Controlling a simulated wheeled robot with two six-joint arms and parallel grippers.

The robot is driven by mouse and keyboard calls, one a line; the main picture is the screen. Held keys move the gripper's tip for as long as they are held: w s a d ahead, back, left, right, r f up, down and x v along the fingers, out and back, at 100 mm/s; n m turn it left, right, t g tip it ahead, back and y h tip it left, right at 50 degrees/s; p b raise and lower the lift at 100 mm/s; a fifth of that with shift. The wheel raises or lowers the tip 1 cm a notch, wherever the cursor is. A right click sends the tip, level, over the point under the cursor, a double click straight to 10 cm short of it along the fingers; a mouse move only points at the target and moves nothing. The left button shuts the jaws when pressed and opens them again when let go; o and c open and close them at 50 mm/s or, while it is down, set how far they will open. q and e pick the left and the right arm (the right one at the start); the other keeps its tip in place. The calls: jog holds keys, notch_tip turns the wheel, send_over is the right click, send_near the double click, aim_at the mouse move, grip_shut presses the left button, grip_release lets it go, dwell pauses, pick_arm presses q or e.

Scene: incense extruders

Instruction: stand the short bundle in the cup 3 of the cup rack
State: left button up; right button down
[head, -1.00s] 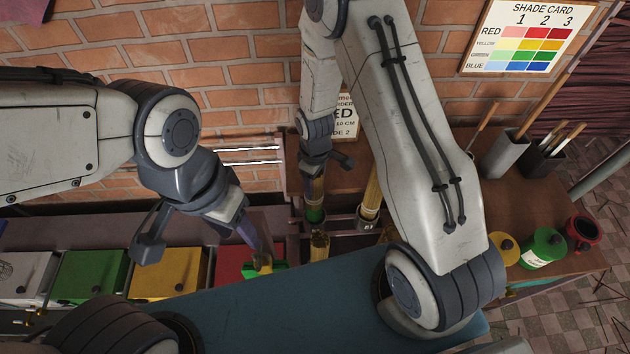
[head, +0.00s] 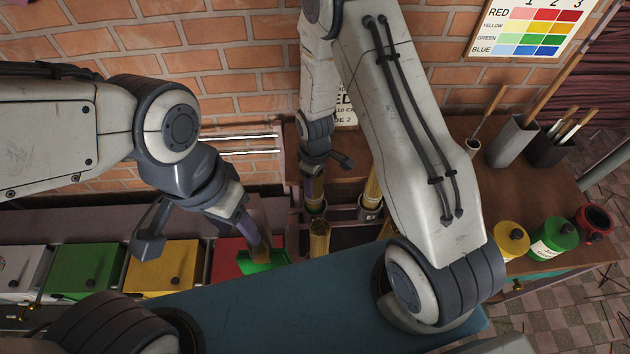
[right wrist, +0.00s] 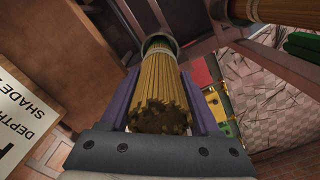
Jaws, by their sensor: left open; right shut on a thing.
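My right gripper (head: 314,178) is shut on a bundle of thin yellow-brown sticks (head: 315,192). In the right wrist view the bundle (right wrist: 163,95) lies between the purple fingers, its far end within a grey ring-like cup rim (right wrist: 158,42). I cannot tell how deep it sits. In the head view that cup (head: 316,208) is part of the cup rack behind the blue surface. Another bundle (head: 372,190) stands in a labelled cup (head: 369,214) to the right; its label is too small to read surely. A further bundle (head: 319,238) shows in front. My left gripper (head: 250,232) is open above the red box.
A green piece (head: 262,261) lies on the red box (head: 226,262), beside yellow (head: 163,268) and green (head: 85,270) boxes. The blue surface (head: 270,305) is clear. Jars (head: 553,238) and holders of sticks (head: 511,142) stand right. A shade card (head: 530,28) hangs behind.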

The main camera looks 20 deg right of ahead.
jog(key=shift+c, duration=0.2)
grip_release()
notch_tip(320, 180, up, 10)
jog(key=shift+f+b, duration=0.25)
jog(key=shift+b, duration=0.35)
jog(key=shift+r, duration=0.5)
jog(key=shift+r, duration=0.1)
jog(key=s+d+r+m+t, duration=0.3)
jog(key=s+d+r+m, duration=0.3)
jog(key=s+r+m, duration=0.15)
jog(key=s+a+r+n+g, duration=0.1)
jog(key=s+a+r+n, duration=0.2)
jog(key=s+a, duration=0.3)
jog(key=s+a+r+n+g+y, duration=0.1)
jog(key=s+a+r+n+g, duration=0.1)
jog(key=s+a, duration=0.5)
jog(key=shift+s+a+r+n, duration=0.15)
jog(key=shift+a+r+n, duration=0.45)
jog(key=shift+r, duration=0.3)
